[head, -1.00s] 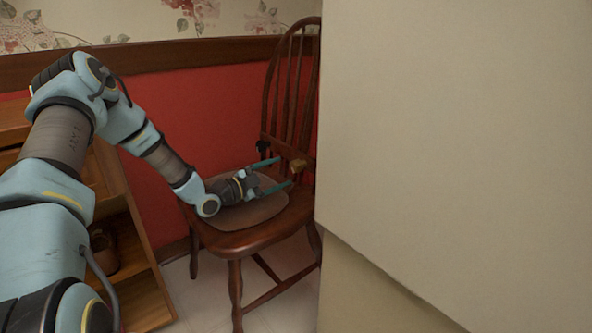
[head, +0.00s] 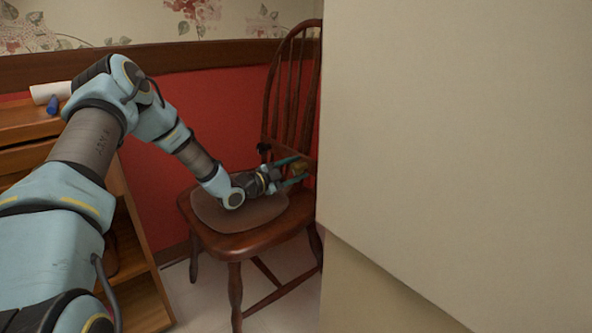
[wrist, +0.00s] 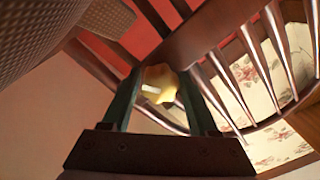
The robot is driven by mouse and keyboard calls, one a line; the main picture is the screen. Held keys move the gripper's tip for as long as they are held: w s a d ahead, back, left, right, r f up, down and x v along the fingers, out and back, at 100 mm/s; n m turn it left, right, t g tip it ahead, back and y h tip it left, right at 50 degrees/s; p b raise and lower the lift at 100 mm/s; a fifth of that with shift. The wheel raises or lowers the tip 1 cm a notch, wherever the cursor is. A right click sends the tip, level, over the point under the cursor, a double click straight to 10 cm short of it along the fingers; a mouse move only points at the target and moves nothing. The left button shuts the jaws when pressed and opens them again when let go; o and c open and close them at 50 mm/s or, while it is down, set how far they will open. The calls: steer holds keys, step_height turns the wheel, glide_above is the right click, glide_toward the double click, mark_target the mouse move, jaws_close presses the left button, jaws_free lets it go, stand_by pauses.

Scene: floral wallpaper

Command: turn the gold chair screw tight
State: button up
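The gold screw (head: 299,168) is a lobed knob low on the back of the brown wooden chair (head: 245,242), near its right side in the head view. In the wrist view the gold screw (wrist: 160,84) sits between the two fingers with a pale spot on its face. My gripper (head: 296,170) is open, with its two teal fingers spread on either side of the screw. In the wrist view my gripper (wrist: 160,95) shows slim gaps beside the screw, so the fingers appear not closed on it. The screw's shaft is hidden behind the knob.
A large pale panel (head: 450,150) fills the right side and hides part of the chair. A wooden shelf (head: 25,122) at left holds a white roll (head: 50,92) and a blue object (head: 53,106). A small black piece (head: 264,150) is at the chair back's left post.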

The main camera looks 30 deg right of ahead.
jaws_close()
steer(key=shift+r+m+p, duration=0.1)
steer(key=shift+m+p, duration=0.2)
steer(key=shift+p, duration=0.1)
